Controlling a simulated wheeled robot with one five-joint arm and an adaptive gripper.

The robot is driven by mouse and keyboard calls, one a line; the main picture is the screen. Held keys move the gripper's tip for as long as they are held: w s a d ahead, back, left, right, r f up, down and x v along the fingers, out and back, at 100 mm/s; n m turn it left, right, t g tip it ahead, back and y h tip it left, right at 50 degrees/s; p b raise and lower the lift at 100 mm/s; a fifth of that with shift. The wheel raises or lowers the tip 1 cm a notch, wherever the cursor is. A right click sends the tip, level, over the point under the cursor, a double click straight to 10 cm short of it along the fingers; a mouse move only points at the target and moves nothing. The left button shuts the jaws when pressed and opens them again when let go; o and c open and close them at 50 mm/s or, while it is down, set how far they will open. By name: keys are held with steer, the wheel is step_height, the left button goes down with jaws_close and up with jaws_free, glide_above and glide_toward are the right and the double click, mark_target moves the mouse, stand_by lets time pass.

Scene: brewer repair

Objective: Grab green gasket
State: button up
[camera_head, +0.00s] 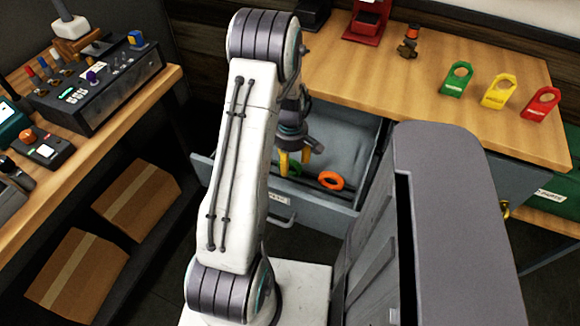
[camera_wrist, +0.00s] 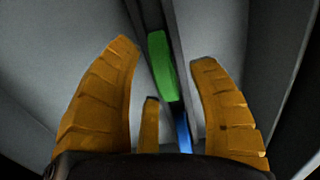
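The green gasket (camera_head: 292,169) lies in the open grey drawer (camera_head: 235,172), partly hidden by my gripper's fingers. My gripper (camera_head: 295,158) points down into the drawer, close to the gasket, with its yellow fingers spread. In the wrist view a green piece (camera_wrist: 161,66), seemingly the gasket on edge, shows between the spread fingers, beside a narrow divider. No finger visibly touches it. A blue piece (camera_wrist: 183,130) shows below it, partly hidden. An orange gasket (camera_head: 331,180) is in the drawer to the right of the green one.
Green (camera_head: 457,78), yellow (camera_head: 499,91) and red (camera_head: 541,102) holders stand on the wooden counter (camera_head: 400,95) above the drawer. A control box (camera_head: 100,85) sits on the left bench. Cardboard boxes (camera_head: 137,200) lie below it. The drawer walls and divider are close around my fingers.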

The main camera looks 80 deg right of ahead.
steer(key=c, duration=1)
jaws_close()
steer(key=shift+r, duration=0.1)
